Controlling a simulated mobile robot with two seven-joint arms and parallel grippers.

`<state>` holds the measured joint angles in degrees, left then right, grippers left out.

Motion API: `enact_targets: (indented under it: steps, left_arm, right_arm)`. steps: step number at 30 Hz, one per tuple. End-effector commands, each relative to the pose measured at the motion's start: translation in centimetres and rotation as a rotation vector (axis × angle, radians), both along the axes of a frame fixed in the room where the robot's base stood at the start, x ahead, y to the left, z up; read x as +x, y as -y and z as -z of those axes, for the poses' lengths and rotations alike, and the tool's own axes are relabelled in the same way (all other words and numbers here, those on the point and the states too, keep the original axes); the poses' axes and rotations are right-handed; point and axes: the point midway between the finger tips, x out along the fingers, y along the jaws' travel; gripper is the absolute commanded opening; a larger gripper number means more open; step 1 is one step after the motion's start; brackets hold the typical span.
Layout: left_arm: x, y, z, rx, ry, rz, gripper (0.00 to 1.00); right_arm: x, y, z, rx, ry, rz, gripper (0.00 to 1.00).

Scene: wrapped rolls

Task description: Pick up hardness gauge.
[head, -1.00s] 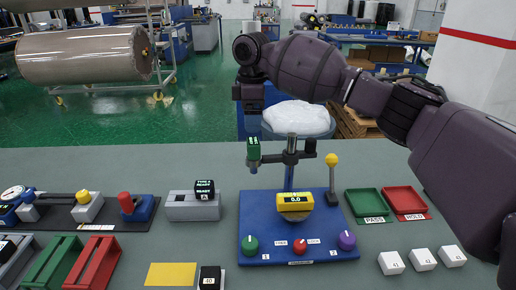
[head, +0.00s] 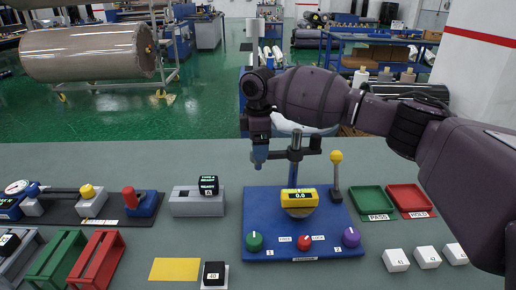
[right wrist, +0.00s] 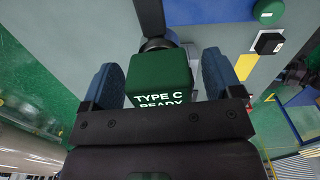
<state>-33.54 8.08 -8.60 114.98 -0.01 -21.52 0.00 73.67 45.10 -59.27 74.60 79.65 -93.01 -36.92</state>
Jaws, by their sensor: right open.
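A green block-shaped gauge (right wrist: 162,78) with "TYPE C READY" on its face shows between my right gripper's fingers in the right wrist view. My right gripper (head: 260,158) is open, its blue fingers on either side of the gauge, with a gap visible. In the head view the gripper hides the gauge at the left end of the stand's cross arm (head: 311,147). A second gauge, black and marked "TYPE A READY" (head: 208,186), sits on a grey block (head: 186,204). My left gripper is not in view.
The blue stand base (head: 270,218) carries a yellow 0.0 display (head: 299,197), coloured knobs and a yellow-topped lever (head: 336,158). Green (head: 371,199) and red (head: 411,197) trays and several white blocks (head: 396,260) lie to the right. A yellow sheet (head: 174,269) lies at front left.

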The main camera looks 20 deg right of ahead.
Motion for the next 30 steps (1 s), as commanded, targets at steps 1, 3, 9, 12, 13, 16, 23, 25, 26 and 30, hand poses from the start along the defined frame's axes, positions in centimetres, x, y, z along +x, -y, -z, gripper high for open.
enact_targets:
  steps: [1, 3, 9, 12, 13, 16, 23, 25, 26, 30]
  left_arm:
    - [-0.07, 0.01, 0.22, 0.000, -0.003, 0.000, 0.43]
    - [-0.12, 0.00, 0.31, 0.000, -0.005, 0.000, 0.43]
    - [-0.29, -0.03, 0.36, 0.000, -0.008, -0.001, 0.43]
    - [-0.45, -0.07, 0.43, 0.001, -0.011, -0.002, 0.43]
    - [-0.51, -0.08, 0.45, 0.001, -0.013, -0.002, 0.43]
    - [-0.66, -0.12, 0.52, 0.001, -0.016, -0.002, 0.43]
    - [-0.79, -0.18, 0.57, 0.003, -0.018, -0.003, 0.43]
    - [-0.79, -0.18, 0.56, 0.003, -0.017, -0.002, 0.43]
    - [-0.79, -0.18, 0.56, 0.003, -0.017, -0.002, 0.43]
    - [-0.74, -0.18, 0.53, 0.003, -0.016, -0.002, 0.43]
  right_arm:
    - [0.01, -0.03, 0.89, -0.001, -0.002, 0.000, 0.85]
    - [0.00, -0.02, 1.51, -0.001, -0.002, 0.000, 0.85]
    - [0.03, -0.04, 1.68, 0.001, 0.000, 0.000, 0.85]
    - [0.03, -0.05, 1.66, 0.000, 0.000, 0.000, 0.77]
    - [0.03, -0.05, 1.66, 0.000, 0.000, 0.000, 0.73]
    - [0.03, -0.05, 1.66, 0.000, 0.000, 0.000, 0.58]
    - [0.02, -0.07, 1.65, 0.001, 0.000, 0.000, 0.22]
    - [0.06, -0.08, 1.57, 0.001, 0.001, 0.000, 0.21]
    - [0.06, -0.08, 1.57, 0.001, 0.001, 0.000, 0.21]
    - [0.06, -0.08, 1.49, 0.001, 0.002, 0.000, 0.21]
